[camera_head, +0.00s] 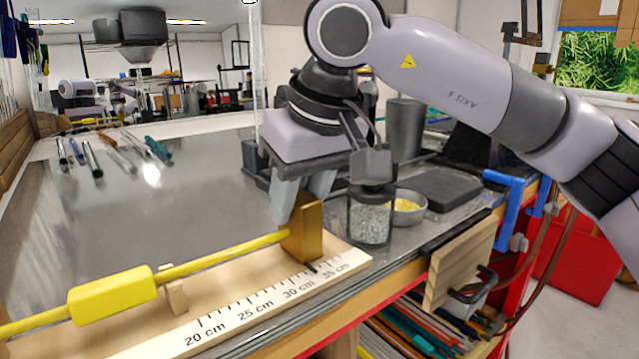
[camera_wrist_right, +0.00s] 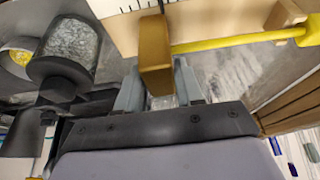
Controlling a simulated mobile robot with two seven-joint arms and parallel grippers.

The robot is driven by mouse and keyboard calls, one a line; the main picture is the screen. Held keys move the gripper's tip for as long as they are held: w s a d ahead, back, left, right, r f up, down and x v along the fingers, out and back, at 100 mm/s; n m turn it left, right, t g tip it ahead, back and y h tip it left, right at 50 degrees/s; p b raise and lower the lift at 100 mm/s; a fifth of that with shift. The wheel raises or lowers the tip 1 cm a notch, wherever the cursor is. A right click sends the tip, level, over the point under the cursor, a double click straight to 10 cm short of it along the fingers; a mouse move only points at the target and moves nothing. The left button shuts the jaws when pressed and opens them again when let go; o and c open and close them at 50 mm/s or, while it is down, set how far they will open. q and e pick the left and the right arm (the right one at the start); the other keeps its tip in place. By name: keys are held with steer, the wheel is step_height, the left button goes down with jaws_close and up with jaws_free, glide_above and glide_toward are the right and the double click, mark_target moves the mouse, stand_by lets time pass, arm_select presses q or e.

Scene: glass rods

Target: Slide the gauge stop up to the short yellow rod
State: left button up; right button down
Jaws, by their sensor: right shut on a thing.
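The gauge stop is an ochre-brown block (camera_head: 308,228) standing upright on the pale wooden ruler board (camera_head: 225,338), near the 30 to 35 cm marks. It also shows in the wrist view (camera_wrist_right: 154,50). The yellow rod (camera_head: 225,252) lies along the board, its right end at the stop's left face; I cannot tell whether they touch or a thin gap is left. A thicker yellow sleeve (camera_head: 113,295) sits around the rod farther left. My right gripper (camera_head: 300,200) is shut on the stop from above and behind, its fingers on either side of the block in the wrist view (camera_wrist_right: 158,88). My left gripper is not in view.
A jar of clear glass bits (camera_head: 371,220) stands just right of the stop, with a bowl of yellow bits (camera_head: 408,207) behind it. A small wooden support (camera_head: 174,292) stands by the rod. Several tools lie at the back left. The middle of the metal bench (camera_head: 190,210) is clear.

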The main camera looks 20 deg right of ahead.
steer(key=shift+s+a, duration=0.1)
steer(key=shift+a, duration=0.2)
steer(key=c, duration=1.1)
jaws_free()
steer(key=v, duration=0.7)
steer(key=shift+a+r+p, duration=0.1)
steer(key=shift+p, duration=0.2)
